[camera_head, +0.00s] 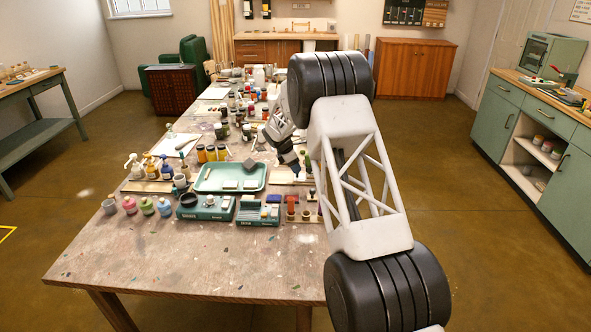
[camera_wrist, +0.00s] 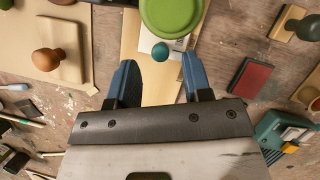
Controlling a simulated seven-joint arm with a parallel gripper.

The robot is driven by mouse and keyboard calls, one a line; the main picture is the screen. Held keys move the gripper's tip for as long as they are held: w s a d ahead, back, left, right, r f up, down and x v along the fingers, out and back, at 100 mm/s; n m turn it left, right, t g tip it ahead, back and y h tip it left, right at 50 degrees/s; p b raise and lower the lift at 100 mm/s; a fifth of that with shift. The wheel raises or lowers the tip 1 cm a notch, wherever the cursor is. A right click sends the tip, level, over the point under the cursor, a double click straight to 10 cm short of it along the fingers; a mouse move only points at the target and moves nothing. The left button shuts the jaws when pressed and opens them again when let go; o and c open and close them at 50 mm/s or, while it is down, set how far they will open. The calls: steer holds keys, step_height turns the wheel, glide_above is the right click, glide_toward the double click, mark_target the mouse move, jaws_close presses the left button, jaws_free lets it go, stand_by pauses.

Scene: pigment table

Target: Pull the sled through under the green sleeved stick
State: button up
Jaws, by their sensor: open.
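In the wrist view my gripper (camera_wrist: 159,66) is open, with its two blue fingers apart. A small teal round knob (camera_wrist: 160,51) shows between and just beyond the fingertips, over a pale plate with dark marks (camera_wrist: 150,43); this looks like the sled. A green round top (camera_wrist: 171,14) covers part of the plate at the top edge; it may be the green sleeved stick seen from above. Both are over a light wooden board (camera_wrist: 131,42). Whether a finger touches the knob, I cannot tell. In the head view my arm hides most of this spot.
In the wrist view a wooden knob on a board (camera_wrist: 48,62) is at left, and a dark red pad (camera_wrist: 250,77) and a teal box (camera_wrist: 287,130) are at right. In the head view a green tray (camera_head: 207,187) and several jars stand left of my arm. The table's front (camera_head: 180,260) is clear.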

steer(key=shift+v, duration=2.8)
steer(key=s+d+r+m+y, duration=0.1)
steer(key=s+d+r+m, duration=0.2)
steer(key=s+d+r, duration=0.45)
steer(key=s+d+r+m, duration=0.3)
steer(key=s+d+r, duration=0.1)
steer(key=s+r, duration=0.6)
steer(key=s+d+r+m+y, duration=0.1)
steer(key=s+d+r+m, duration=0.2)
steer(key=s+r, duration=0.35)
steer(key=s+d+r+m, duration=0.2)
steer(key=s+d+r, duration=0.15)
steer(key=s, duration=0.65)
steer(key=s+d+r+m+y, duration=0.1)
steer(key=s+d+m, duration=0.2)
steer(key=s, duration=0.7)
steer(key=s+d+r+m, duration=0.1)
steer(key=s+d+m, duration=0.2)
steer(key=s, duration=0.7)
steer(key=s+f+m, duration=0.2)
steer(key=s, duration=0.8)
steer(key=s+d+f+m+t+y, duration=0.1)
steer(key=s+f+m, duration=0.1)
steer(key=s, duration=0.8)
steer(key=shift+d+f+m, duration=0.3)
steer(key=shift+f+m, duration=0.1)
steer(key=shift+m, duration=0.4)
